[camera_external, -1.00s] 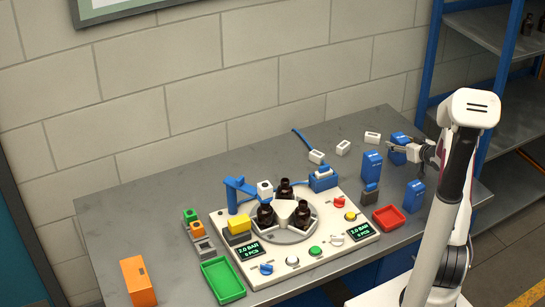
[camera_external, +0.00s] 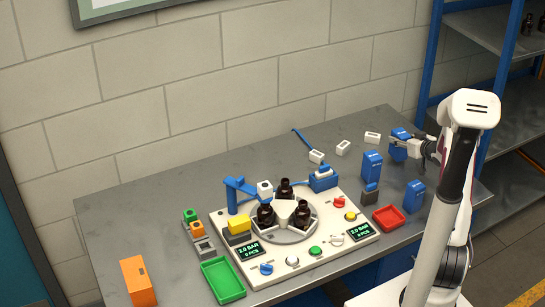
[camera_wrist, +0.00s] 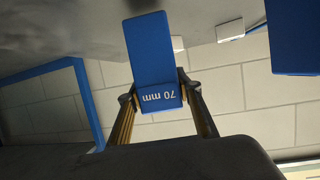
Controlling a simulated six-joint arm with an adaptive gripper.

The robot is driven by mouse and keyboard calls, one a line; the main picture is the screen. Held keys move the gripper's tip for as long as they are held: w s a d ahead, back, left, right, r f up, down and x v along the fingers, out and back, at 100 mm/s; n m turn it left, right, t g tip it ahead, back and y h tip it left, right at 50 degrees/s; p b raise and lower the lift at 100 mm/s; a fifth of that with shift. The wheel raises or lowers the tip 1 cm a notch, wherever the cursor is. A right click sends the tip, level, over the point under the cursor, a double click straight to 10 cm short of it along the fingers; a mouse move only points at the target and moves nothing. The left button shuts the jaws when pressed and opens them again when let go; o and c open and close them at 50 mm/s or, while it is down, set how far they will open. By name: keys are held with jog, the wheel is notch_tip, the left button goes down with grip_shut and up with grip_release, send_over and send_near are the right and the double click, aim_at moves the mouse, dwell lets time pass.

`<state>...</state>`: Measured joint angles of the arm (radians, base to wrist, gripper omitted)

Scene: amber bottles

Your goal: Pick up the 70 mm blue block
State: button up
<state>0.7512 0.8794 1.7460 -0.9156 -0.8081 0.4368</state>
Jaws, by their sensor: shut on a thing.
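The 70 mm blue block (camera_external: 400,135) is at the far right of the table in the external view, partly hidden by my gripper. In the wrist view the blue block (camera_wrist: 150,45) carries an upside-down "70 mm" label. My gripper (camera_external: 397,146) is shut on it. In the wrist view my gripper (camera_wrist: 158,92) has one finger on each side of the block's labelled end. Whether the block's far end is clear of the table is hard to tell.
Two other blue blocks stand close by, one left of my gripper (camera_external: 372,165) and one nearer the front (camera_external: 415,196). Small white blocks (camera_external: 343,147) lie to the left. A red tray (camera_external: 389,218) and a bottle station (camera_external: 325,249) occupy the front. A blue-framed shelf (camera_external: 425,70) stands behind right.

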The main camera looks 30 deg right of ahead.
notch_tip(320, 180, up, 8)
jog(key=shift+r, duration=0.1)
dwell(0.4)
jog(key=shift+w+a, duration=0.1)
dwell(0.4)
